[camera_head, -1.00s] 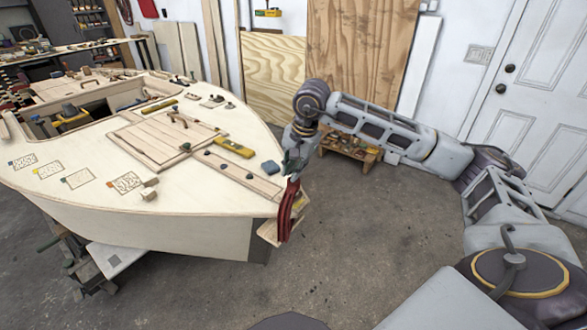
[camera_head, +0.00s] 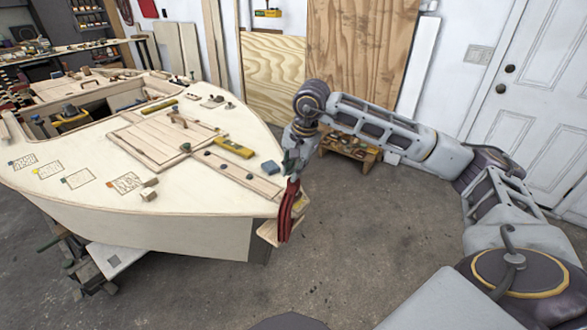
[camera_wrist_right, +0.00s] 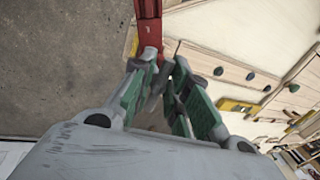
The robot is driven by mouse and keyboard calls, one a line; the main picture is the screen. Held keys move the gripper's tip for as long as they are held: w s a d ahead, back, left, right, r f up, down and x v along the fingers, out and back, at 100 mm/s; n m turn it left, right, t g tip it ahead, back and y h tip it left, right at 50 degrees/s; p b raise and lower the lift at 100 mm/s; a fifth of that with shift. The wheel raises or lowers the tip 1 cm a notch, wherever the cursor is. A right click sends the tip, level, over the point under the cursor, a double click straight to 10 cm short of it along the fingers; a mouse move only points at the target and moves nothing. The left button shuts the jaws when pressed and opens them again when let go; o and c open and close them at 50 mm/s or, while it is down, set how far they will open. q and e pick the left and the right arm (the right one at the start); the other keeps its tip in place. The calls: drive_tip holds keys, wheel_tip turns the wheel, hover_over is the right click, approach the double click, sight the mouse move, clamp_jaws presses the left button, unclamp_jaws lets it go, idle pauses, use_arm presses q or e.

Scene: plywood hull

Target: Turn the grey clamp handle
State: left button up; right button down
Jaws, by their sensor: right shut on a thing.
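A red clamp (camera_head: 287,212) sits at the bow tip of the plywood hull (camera_head: 150,228), over a small wooden block. It also shows at the top of the right wrist view (camera_wrist_right: 149,28). My right gripper (camera_head: 292,166) is at the top end of the clamp, by the hull's edge. In the right wrist view its green-padded fingers (camera_wrist_right: 163,72) are closed around the grey clamp handle (camera_wrist_right: 153,84), just below the red body. The fingers hide part of the handle. My left gripper is not in view.
A low wooden stool (camera_head: 350,150) stands behind my right arm.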

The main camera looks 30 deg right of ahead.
drive_tip(key=c, duration=1.5)
unclamp_jaws()
drive_tip(key=shift+f, duration=0.15)
drive_tip(key=shift+v, duration=6.05)
drive_tip(key=shift+d, duration=0.1)
